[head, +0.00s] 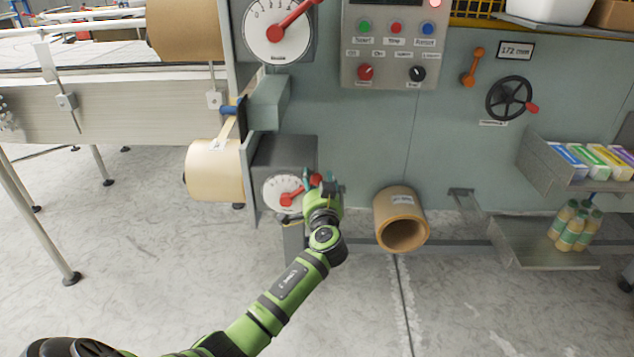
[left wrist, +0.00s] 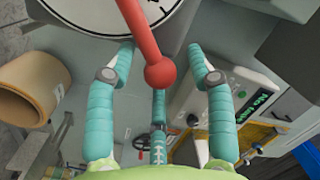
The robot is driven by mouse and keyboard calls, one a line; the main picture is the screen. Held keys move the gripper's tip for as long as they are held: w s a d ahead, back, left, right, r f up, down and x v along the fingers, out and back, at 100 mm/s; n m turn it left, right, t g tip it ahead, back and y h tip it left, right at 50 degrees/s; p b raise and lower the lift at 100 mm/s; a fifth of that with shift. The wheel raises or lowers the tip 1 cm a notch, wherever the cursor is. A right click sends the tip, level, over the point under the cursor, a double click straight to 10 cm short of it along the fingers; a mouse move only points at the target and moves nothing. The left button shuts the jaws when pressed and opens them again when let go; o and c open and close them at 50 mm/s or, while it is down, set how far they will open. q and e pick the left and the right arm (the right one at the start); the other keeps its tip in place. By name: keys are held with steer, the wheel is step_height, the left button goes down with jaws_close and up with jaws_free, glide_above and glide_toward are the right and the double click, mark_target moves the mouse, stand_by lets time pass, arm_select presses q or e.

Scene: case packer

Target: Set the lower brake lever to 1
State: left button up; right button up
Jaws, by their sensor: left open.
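The lower brake dial (head: 281,192) is a white disc on a dark grey box, low on the machine. Its red lever (head: 292,198) points right and slightly up towards my left gripper (head: 324,184). The number it stands at is too small to read and partly hidden. In the left wrist view the red lever (left wrist: 142,30) ends in a round knob (left wrist: 160,74) between the spread teal fingers of my left gripper (left wrist: 165,62). The fingers are open, with gaps showing beside the knob. The white dial (left wrist: 95,15) is beyond. My right gripper is not in view.
An upper dial (head: 275,38) with a similar red lever is above. A paper roll (head: 214,170) hangs left of the lower dial. A brown tube (head: 401,218) sits close right of my gripper. A button panel (head: 398,50) and handwheel (head: 508,98) are higher up. Floor in front is clear.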

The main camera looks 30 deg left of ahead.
arm_select(q)
jaws_close()
steer(key=shift+r, duration=0.15)
